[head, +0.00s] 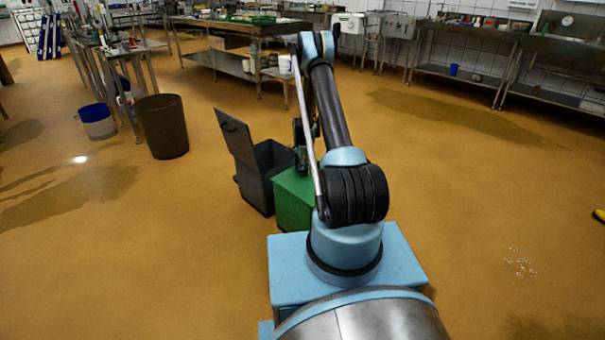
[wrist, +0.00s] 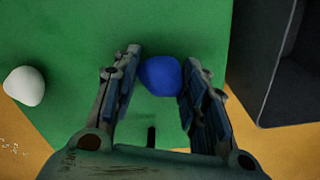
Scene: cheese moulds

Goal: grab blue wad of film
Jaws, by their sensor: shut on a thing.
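The blue wad of film (wrist: 160,75) shows in the wrist view as a small rounded blue lump between the fingertips. My gripper (wrist: 160,80) is shut on it, with one finger on each side. A green surface (wrist: 60,30) lies below the gripper; it appears to be the top of the green box (head: 292,200) in the head view. I cannot tell whether the wad still touches that surface. In the head view my arm hides the wad, and my gripper (head: 305,135) shows only in part.
A white rounded lump (wrist: 25,86) lies at the left in the wrist view. A dark grey bin (head: 258,188) with a raised lid stands beside the green box. A brown bin (head: 162,126) and a blue-and-white bucket (head: 97,121) stand farther left. Floor at right is mostly clear.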

